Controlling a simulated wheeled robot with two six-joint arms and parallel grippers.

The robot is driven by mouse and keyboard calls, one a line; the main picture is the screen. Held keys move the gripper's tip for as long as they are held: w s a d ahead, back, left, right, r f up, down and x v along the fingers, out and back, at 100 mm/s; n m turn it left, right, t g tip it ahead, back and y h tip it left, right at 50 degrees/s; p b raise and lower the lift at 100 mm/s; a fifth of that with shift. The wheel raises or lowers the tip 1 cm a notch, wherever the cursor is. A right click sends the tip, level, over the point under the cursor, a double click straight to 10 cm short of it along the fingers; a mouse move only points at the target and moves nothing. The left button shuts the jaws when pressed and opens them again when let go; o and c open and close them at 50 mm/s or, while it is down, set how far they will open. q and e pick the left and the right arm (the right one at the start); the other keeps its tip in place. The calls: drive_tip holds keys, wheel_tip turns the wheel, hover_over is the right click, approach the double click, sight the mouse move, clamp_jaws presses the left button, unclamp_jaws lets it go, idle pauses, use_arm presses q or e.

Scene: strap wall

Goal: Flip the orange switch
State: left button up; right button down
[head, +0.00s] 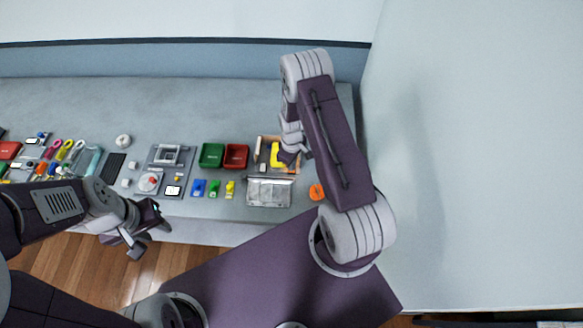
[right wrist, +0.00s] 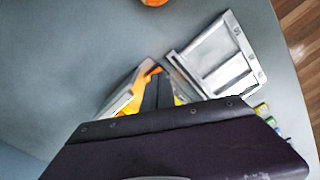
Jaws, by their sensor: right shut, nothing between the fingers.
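A yellow piece (head: 276,153) stands in a tan open-topped box at the back right of the bench. A small orange part (head: 290,171) shows at the box's front edge; an orange-yellow part also shows beside the fingers in the right wrist view (right wrist: 148,74). I cannot tell for sure whether this is the orange switch or which way it is set. My right gripper (head: 289,157) reaches down at the right side of the box, shut and empty; its dark fingers hide part of the box. My left gripper (head: 146,232) hangs off the bench's front edge, far from the box.
A grey metal tray (head: 269,193) lies just in front of the box. An orange ring-like object (head: 316,192) is to its right. Green (head: 211,155) and red (head: 236,157) bins stand left of the box. Several small items cover the bench's left. A wall rises at the right.

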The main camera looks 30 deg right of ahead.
drive_tip(key=shift+f+b, duration=0.8)
drive_tip(key=shift+f, duration=0.1)
idle(0.3)
wheel_tip(320, 180, up, 8)
drive_tip(key=p, duration=0.6)
